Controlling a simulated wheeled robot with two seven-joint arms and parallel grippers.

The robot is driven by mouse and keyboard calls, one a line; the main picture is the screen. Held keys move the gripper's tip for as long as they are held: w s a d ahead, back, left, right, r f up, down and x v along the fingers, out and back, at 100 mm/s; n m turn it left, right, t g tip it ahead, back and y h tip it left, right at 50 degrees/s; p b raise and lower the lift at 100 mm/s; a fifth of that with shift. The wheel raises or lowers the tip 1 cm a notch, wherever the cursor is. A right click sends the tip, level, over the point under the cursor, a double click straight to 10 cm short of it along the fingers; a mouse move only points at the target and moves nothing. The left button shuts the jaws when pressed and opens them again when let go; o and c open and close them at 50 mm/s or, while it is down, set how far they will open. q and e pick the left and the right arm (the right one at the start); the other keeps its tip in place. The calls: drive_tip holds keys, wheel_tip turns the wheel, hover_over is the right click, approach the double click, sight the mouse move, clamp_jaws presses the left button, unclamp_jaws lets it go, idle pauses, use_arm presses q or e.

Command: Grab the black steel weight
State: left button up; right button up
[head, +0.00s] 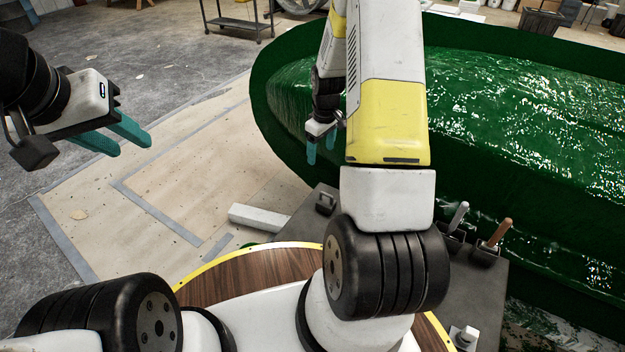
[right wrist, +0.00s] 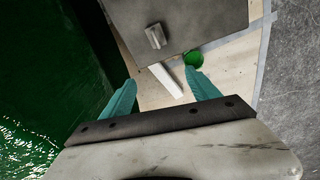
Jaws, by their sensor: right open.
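A small dark block with a raised handle, which looks like the black steel weight (head: 326,201), sits near the far left corner of the grey tabletop (head: 478,290). In the right wrist view the weight (right wrist: 155,36) appears greyish, beyond the fingertips near the tabletop's edge. My right gripper (head: 321,156) is open and empty, above and apart from the weight. Its two teal fingers (right wrist: 161,77) are spread in the right wrist view. My left gripper (head: 132,148) is open and empty over the floor at the left, far from the weight.
Two dark holders with tool handles (head: 486,253) stand on the tabletop's right side. The large green hull mould (head: 480,110) rises behind it. A white bar (head: 258,217) lies left of the tabletop, and a green round thing (right wrist: 193,58) shows beside it. The taped floor is mostly clear.

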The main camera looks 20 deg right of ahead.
drive_tip(key=n+g, duration=0.1)
drive_tip(key=n, duration=0.1)
hover_over(326, 201)
drive_tip(key=f, duration=1.6)
drive_tip(key=shift+s+d+f, duration=0.1)
drive_tip(key=shift+s+d, duration=0.05)
drive_tip(key=shift+s, duration=0.15)
drive_tip(key=f, duration=0.8)
drive_tip(key=shift+w, duration=0.3)
clamp_jaws()
